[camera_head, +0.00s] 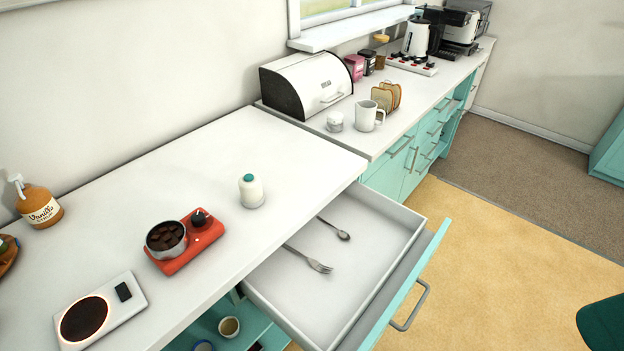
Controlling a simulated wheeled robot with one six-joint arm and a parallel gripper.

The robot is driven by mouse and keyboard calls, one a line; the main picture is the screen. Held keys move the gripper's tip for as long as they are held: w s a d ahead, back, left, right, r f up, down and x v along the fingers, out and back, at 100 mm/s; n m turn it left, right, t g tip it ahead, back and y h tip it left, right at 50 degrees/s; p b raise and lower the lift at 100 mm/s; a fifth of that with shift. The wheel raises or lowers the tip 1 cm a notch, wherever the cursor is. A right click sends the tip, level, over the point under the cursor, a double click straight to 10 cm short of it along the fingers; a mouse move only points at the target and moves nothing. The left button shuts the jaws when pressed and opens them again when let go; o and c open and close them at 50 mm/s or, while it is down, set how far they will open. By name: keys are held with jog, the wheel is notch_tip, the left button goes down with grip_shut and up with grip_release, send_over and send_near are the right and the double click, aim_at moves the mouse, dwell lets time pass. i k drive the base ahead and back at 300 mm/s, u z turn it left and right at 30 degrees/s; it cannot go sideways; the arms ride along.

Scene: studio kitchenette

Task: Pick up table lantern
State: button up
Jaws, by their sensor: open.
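No thing in view is plainly a table lantern. A small white rounded object with a teal top (251,191) stands upright on the near white counter, behind the open drawer; I cannot tell whether it is the lantern. A small white lidded jar-like object (335,121) stands on the farther counter beside a white mug (368,116); it is too small to identify. My gripper is not in view.
An open drawer (286,310) juts out from the near counter, holding a fork (308,259) and a spoon (334,229). A red warmer (196,241) with a pot of dark chunks (166,239) and a white hotplate (126,292) stand left.

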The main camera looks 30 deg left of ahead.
aim_at(252, 196)
jog(key=z, duration=0.5)
jog(key=i, duration=1.6)
jog(key=u, duration=3.4)
